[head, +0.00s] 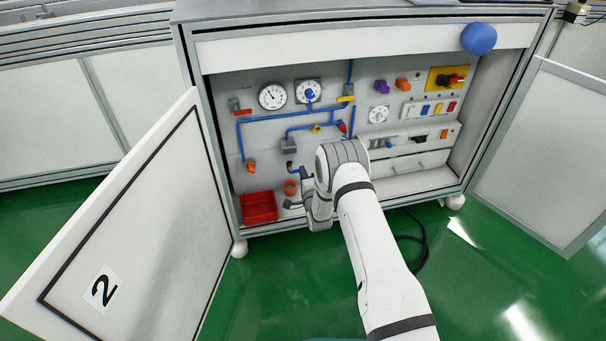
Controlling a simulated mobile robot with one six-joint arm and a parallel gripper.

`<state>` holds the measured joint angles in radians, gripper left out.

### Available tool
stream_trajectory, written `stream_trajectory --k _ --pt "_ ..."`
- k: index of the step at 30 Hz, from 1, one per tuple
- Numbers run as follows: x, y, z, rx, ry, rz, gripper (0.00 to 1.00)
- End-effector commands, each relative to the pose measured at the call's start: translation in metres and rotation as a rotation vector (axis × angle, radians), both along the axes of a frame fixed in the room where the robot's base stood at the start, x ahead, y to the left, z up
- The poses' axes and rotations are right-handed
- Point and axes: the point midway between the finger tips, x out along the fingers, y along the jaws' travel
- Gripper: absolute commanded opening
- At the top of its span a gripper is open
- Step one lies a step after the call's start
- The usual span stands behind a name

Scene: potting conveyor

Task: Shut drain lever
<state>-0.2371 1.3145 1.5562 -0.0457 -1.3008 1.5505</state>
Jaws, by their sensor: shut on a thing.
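The open cabinet (222,95) shows a panel with blue pipes (270,118). A small dark drain tap (291,167) sits low on the panel, just left of my gripper, above a small orange cup (290,187). My gripper (305,178) is low in front of the panel, at the tap, and shut on what appears to be the drain lever. My wrist hides much of the grip, so the lever's exact angle cannot be told.
A red bin (259,207) stands on the cabinet floor at left. An orange-handled valve (251,167) is above it. Gauges (272,96) and switches (430,108) fill the panel. The cabinet doors (130,225) and (545,150) stand open either side. A black cable (422,240) lies on the green floor.

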Motion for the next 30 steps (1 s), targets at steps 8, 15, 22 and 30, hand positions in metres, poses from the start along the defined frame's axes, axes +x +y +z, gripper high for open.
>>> stream_trajectory --k 8,15,22,30 --pt "-0.0008 -0.0013 -0.0038 0.043 0.017 -0.002 0.00" --pt "-0.0008 -0.0014 -0.0041 0.047 0.018 -0.002 0.00" --pt "-0.0008 -0.0014 -0.0041 0.046 0.017 -0.002 0.20" --pt "-0.0003 -0.0009 -0.0028 0.046 0.015 -0.001 0.35"
